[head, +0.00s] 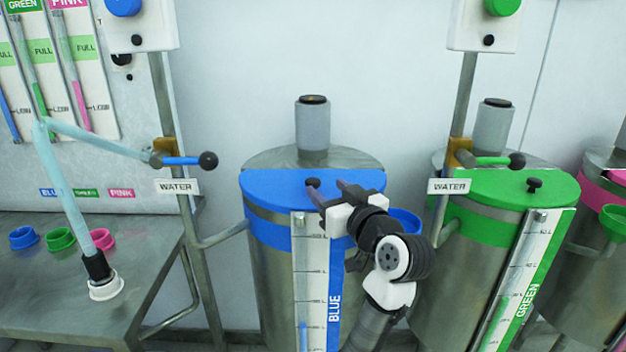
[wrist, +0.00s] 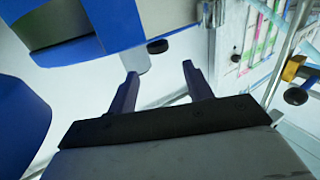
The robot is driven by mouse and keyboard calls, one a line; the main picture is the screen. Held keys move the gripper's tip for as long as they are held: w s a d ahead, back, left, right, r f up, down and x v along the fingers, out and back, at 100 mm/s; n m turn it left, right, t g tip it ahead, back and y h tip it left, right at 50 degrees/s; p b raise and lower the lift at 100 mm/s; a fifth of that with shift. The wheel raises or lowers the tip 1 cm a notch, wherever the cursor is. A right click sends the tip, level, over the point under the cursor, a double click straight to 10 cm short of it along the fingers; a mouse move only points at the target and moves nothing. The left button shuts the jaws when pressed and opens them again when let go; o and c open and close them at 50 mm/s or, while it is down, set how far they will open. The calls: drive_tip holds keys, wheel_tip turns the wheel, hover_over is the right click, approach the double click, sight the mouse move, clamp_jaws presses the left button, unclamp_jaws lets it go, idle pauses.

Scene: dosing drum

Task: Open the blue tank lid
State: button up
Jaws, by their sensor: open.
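The blue tank (head: 270,270) stands in the middle of the head view. Its half-round blue lid (head: 275,183) lies flat and closed on top, with a small black knob (head: 312,183) near the front edge. My gripper (head: 328,191) is over the front right of the lid, its dark fingers apart and close to the knob. In the wrist view, my gripper (wrist: 160,70) is open and empty. A black knob (wrist: 157,46) shows just beyond the fingertips, between them, beside blue lid surface (wrist: 100,30). I see no contact with it.
A blue funnel (head: 405,221) sits right of my gripper, partly hidden by my arm. A water pipe with a blue-handled valve (head: 185,161) stands left of the tank. The green tank (head: 470,265) is close on the right. A steel table (head: 60,285) is at left.

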sight(317, 184)
drive_tip(key=x, duration=0.2)
drive_tip(key=p+x, duration=0.1)
drive_tip(key=x, duration=0.2)
drive_tip(key=f+p+x, duration=0.1)
drive_tip(key=x, duration=0.1)
drive_tip(key=shift+w+a, duration=0.1)
drive_tip(key=shift+w, duration=0.15)
clamp_jaws()
